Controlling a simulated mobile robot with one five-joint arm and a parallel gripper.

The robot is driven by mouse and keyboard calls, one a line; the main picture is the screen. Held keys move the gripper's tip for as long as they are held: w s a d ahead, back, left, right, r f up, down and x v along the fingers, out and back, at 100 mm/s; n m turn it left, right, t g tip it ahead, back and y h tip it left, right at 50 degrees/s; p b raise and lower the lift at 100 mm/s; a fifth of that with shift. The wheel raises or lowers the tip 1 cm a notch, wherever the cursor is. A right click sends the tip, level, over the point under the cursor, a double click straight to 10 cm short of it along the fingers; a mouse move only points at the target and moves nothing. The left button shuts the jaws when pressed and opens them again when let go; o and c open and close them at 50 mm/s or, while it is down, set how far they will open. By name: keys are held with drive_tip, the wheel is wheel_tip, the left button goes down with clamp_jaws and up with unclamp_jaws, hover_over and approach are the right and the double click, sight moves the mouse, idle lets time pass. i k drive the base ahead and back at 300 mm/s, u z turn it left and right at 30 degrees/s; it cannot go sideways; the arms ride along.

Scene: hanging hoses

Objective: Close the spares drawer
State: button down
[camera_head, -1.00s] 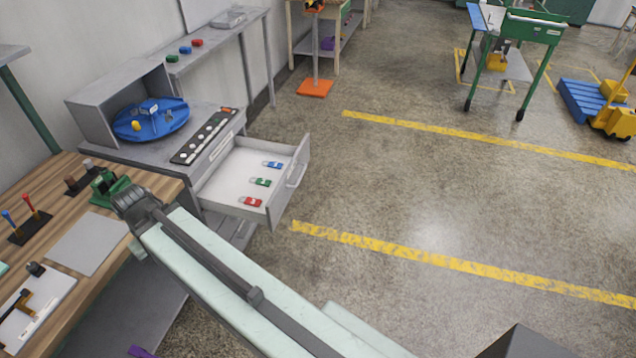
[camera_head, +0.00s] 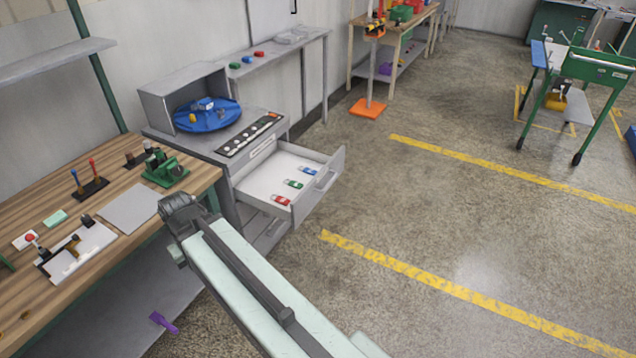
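The spares drawer (camera_head: 258,187) is a grey drawer with a white inside, pulled well out of the grey cabinet (camera_head: 214,152). Its front panel with the handle (camera_head: 326,178) faces right, toward the open floor. Inside lie a blue item (camera_head: 308,170), a green item (camera_head: 293,184) and a red item (camera_head: 281,199). My pale green arm reaches up from the bottom of the view, and its dark end joint lies left of and nearer than the drawer. My gripper's fingers are not visible; they are hidden or out of sight beyond that joint.
A wooden workbench (camera_head: 60,215) with tools and a green clamp (camera_head: 165,172) stands at the left, close to my arm. A blue turntable (camera_head: 208,116) sits on the cabinet. An orange-based stand (camera_head: 368,109) is farther back. The floor right of the drawer is clear.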

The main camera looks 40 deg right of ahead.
sight(253, 185)
drive_tip(key=u, duration=0.05)
drive_tip(key=i, duration=0.85)
drive_tip(key=z, duration=0.1)
